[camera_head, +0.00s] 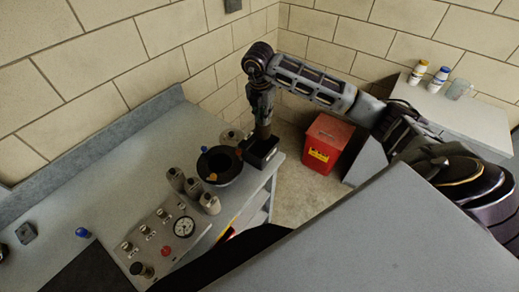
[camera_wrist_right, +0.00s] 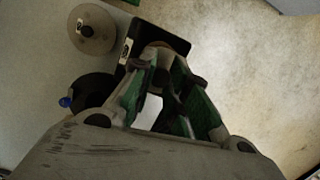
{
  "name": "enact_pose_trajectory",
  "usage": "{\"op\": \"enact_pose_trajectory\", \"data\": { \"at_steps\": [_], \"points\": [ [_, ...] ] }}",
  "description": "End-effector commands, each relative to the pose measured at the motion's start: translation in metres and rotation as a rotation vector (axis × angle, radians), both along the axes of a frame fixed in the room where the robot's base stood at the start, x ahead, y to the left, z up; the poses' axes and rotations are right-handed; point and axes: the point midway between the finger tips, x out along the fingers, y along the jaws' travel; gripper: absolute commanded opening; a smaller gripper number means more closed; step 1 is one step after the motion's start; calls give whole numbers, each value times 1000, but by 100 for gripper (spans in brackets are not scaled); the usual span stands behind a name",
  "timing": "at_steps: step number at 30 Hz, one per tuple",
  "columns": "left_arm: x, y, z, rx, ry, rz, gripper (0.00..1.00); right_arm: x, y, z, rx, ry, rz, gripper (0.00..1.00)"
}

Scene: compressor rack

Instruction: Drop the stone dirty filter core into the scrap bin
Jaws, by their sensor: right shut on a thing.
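My right gripper (camera_head: 263,120) reaches down at the far end of the grey counter, above a small black square holder (camera_head: 262,152). It is shut on a stone-coloured core (camera_head: 262,132), which shows only as a small piece between the fingers and the holder. In the right wrist view, the green-padded fingers (camera_wrist_right: 163,72) close around it, over the black holder (camera_wrist_right: 128,48); whether it touches the holder I cannot tell. The red scrap bin (camera_head: 327,143), with a yellow label, stands on the floor right of the counter. My left gripper is not in view.
A black bowl (camera_head: 219,166), several grey-brown cylinders (camera_head: 193,187) and a gauge panel (camera_head: 165,235) occupy the counter left of the gripper. A round pale disc (camera_wrist_right: 92,28) lies near the holder. Bottles (camera_head: 418,72) stand on a right-hand bench. Floor separates counter and bin.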

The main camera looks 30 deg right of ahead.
Motion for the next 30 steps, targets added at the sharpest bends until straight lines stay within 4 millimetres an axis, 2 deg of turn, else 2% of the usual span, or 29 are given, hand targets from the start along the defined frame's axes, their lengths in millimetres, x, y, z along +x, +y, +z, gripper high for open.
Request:
{"op": "enact_pose_trajectory", "data": {
  "at_steps": [11,30],
  "points": [
    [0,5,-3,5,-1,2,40,0,0,-5,0,-1,0,0],
    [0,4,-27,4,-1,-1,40,0,0,-53,1,-2,0,0]
  ]
}}
